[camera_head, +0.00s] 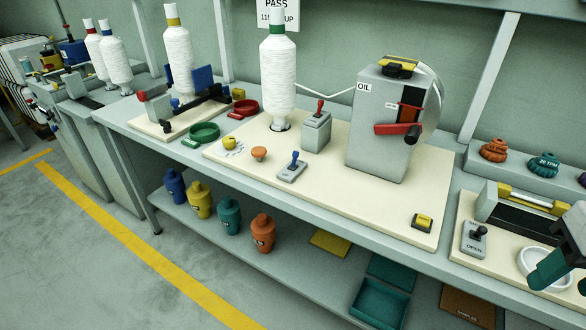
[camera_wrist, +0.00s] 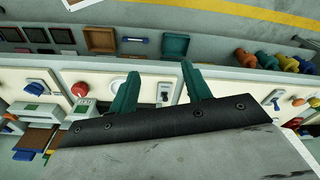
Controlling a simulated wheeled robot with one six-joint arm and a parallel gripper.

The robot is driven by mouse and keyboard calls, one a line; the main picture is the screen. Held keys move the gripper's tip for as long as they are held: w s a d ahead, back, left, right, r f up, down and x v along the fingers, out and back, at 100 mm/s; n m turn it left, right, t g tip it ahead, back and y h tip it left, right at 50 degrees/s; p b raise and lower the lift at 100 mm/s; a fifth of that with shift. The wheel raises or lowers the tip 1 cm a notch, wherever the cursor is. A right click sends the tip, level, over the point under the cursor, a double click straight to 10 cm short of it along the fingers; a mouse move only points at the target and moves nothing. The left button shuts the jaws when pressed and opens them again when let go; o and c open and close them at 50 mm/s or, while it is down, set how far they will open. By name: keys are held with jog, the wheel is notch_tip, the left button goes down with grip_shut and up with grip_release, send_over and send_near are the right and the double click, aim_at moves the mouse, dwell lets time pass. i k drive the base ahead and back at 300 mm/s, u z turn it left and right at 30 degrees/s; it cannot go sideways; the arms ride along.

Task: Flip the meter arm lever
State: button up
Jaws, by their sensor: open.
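Nothing in view is labelled as the meter arm, so I cannot tell for certain which lever it is. In the head view, a grey box marked OIL (camera_head: 380,125) has a red arm with a dark knob (camera_head: 400,129) on its front. A small grey box left of it carries a red-topped lever (camera_head: 319,108). A flat grey base in front bears a blue lever (camera_head: 294,160). My gripper has teal fingers, partly cut off at the head view's right edge.
White thread cones (camera_head: 278,75) stand along the bench. A grey OPEN switch (camera_head: 474,238) and a white ring (camera_head: 540,265) are near my gripper at right. Coloured bottles (camera_head: 229,215) and a teal tray (camera_head: 379,303) are on the lower shelf. The floor at left is clear.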

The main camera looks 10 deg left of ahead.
aim_at(295, 153)
jog(key=k, duration=0.65)
jog(key=u, duration=0.35)
jog(key=i, duration=0.3)
jog(key=u, duration=0.65)
jog(key=i, duration=1)
jog(key=z, duration=0.45)
